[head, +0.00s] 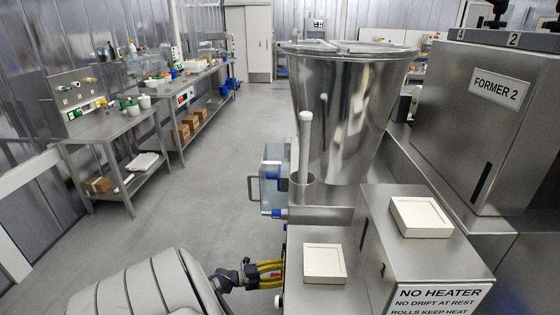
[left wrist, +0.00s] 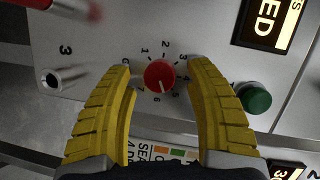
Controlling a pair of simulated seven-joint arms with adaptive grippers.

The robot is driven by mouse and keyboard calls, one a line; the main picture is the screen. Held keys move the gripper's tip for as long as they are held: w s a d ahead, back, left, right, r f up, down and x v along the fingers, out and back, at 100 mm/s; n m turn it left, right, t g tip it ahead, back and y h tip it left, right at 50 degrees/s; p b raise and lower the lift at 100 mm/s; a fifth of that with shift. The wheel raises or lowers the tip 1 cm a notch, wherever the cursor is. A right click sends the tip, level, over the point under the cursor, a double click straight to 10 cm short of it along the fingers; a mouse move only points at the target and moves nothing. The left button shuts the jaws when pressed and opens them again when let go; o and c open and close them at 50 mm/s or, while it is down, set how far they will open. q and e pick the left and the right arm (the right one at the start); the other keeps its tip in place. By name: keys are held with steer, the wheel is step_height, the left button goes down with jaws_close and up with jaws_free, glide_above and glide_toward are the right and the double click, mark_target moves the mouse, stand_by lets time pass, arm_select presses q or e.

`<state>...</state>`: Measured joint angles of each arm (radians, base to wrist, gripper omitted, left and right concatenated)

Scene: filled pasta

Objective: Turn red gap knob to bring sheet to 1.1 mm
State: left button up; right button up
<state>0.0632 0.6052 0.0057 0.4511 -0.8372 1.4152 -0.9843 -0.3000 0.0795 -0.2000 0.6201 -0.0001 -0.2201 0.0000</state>
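The red knob (left wrist: 158,73) sits on a pale panel in the left wrist view, with a ring of printed numbers around it. Its white mark points down in the picture, near 5 and 6. My left gripper (left wrist: 161,64) is open, with one yellow finger on each side of the knob and a visible gap on both sides. In the head view my left gripper (head: 269,273) reaches the left side of the steel machine, and the knob is hidden there. My right gripper is not in view. I cannot make out a pasta sheet or a thickness reading.
A green button (left wrist: 255,97) sits right of the knob, and a partly cut-off display (left wrist: 269,23) is above it. A blurred red-ended rod (left wrist: 90,12) is at upper left. In the head view a steel hopper (head: 348,110) stands behind. Open floor (head: 195,205) lies left.

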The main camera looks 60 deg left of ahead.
arm_select(q)
steer(key=shift+s+a, duration=0.1)
steer(key=v, duration=1.2)
stand_by(0.4)
steer(key=s+a+r+n+g+h, duration=0.1)
steer(key=s+a+r+n+g, duration=0.1)
steer(key=s+a+r+n, duration=0.15)
steer(key=x, duration=1.7)
steer(key=shift+f, duration=0.35)
jaws_close()
